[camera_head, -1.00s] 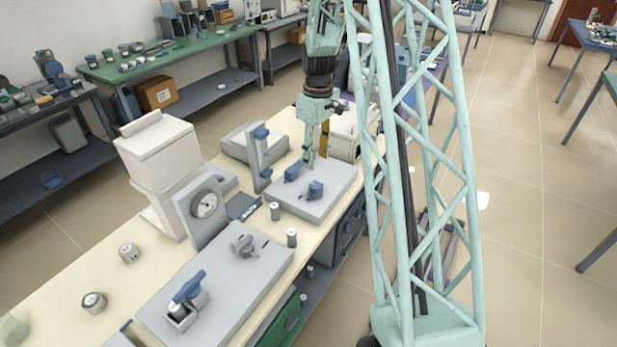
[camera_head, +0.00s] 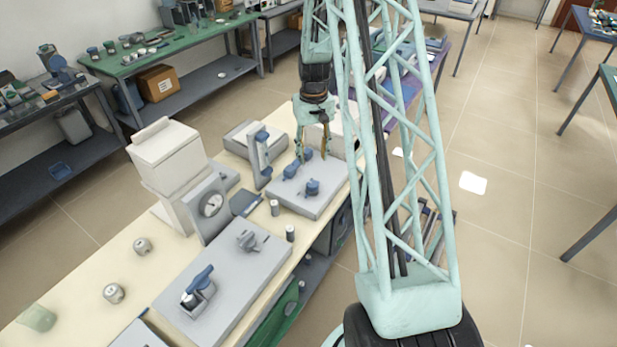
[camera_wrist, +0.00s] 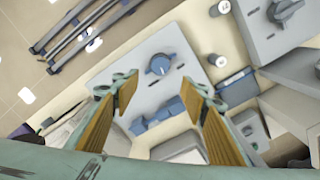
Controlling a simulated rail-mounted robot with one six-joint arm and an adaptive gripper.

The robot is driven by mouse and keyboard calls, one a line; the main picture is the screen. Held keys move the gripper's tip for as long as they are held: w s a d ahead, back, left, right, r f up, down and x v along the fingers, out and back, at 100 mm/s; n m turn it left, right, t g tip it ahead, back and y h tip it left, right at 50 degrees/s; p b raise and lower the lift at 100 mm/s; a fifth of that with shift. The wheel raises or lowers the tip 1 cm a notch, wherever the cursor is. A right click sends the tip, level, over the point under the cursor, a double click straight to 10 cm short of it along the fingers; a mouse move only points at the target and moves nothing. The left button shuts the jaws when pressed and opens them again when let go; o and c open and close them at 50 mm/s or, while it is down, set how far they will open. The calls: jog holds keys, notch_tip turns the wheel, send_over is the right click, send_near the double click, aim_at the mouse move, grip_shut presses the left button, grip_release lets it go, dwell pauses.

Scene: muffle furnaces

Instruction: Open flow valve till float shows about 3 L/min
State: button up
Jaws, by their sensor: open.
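A grey panel (camera_head: 325,205) on the bench carries a blue round knob (camera_head: 312,187) and a longer blue valve fitting (camera_head: 291,170). An upright grey meter with a blue top (camera_head: 261,160) stands just left of the panel; its float and scale cannot be read. My gripper (camera_head: 313,153) is open and empty above the panel's far part. In the wrist view, the spread fingers (camera_wrist: 166,97) flank the blue fitting (camera_wrist: 168,110) in the picture, with the knob (camera_wrist: 160,65) beyond; contact with the fitting cannot be told.
A dial gauge (camera_head: 211,205) and another grey panel (camera_head: 225,285) with a blue lever stand nearer on the bench. A white furnace-like box (camera_head: 168,155) stands at the left. Small cylinders (camera_head: 290,233) stand between the panels. The floor at right is mostly clear.

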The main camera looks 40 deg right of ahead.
aim_at(312, 183)
dwell(0.7)
jog(key=shift+f+p, duration=1)
jog(key=shift+f, duration=5.9)
jog(key=c, duration=0.8)
jog(key=shift+c, duration=0.2)
jog(key=shift+b, duration=0.3)
